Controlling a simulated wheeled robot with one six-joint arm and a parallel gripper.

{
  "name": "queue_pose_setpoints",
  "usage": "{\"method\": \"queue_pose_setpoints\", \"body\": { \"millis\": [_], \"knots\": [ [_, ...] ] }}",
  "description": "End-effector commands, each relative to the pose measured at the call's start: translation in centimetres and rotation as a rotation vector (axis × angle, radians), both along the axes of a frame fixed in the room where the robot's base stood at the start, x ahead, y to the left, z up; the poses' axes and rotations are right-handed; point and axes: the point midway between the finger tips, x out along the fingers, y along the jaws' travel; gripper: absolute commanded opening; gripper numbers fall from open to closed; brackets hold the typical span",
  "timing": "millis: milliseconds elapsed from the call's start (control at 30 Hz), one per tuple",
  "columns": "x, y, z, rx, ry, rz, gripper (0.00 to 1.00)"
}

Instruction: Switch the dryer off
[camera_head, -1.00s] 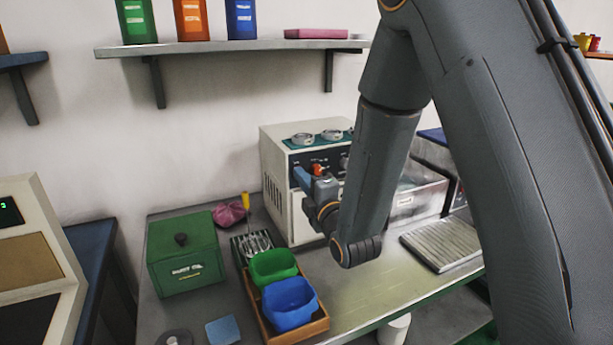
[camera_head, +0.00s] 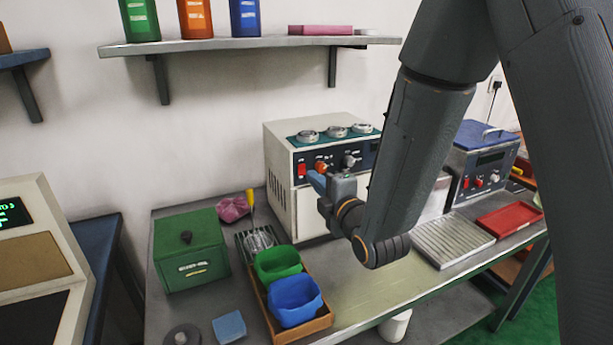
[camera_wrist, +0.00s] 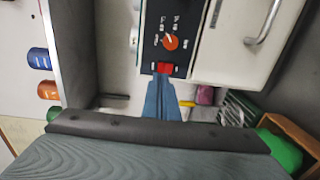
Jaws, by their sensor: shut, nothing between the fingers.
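The dryer (camera_head: 284,185) is a cream cabinet with a dark control panel, standing at the back of the bench against the wall. Its red switch (camera_head: 301,170) is at the panel's left end, beside an orange knob (camera_head: 320,167). The red switch (camera_wrist: 164,68) and orange knob (camera_wrist: 170,42) also show in the wrist view. My gripper (camera_head: 316,179) has blue fingers, shut and empty, in front of the panel just below and right of the switch. In the wrist view the fingertips (camera_wrist: 162,80) appear just below the switch; contact cannot be told.
A green box (camera_head: 190,262), a wooden tray (camera_head: 327,321) with green and blue bins, and a yellow-handled tool (camera_head: 251,200) are left of my arm. A ribbed grey tray (camera_head: 450,240), red tray (camera_head: 510,217) and blue-lidded machine (camera_head: 487,160) are at right.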

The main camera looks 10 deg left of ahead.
Motion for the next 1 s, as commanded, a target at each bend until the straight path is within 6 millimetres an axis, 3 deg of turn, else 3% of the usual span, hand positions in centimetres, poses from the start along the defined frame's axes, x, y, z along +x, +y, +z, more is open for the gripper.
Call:
{"method": "queue_pose_setpoints", "body": {
  "millis": [200,500,1000],
  "knots": [
    [-3.4,-1.6,0.0,0.000,0.000,0.008,0.00],
    [-5.7,-2.9,0.5,-0.003,0.005,0.009,0.00],
    [-7.5,-4.2,0.6,-0.002,0.002,0.007,0.00]
  ]
}}
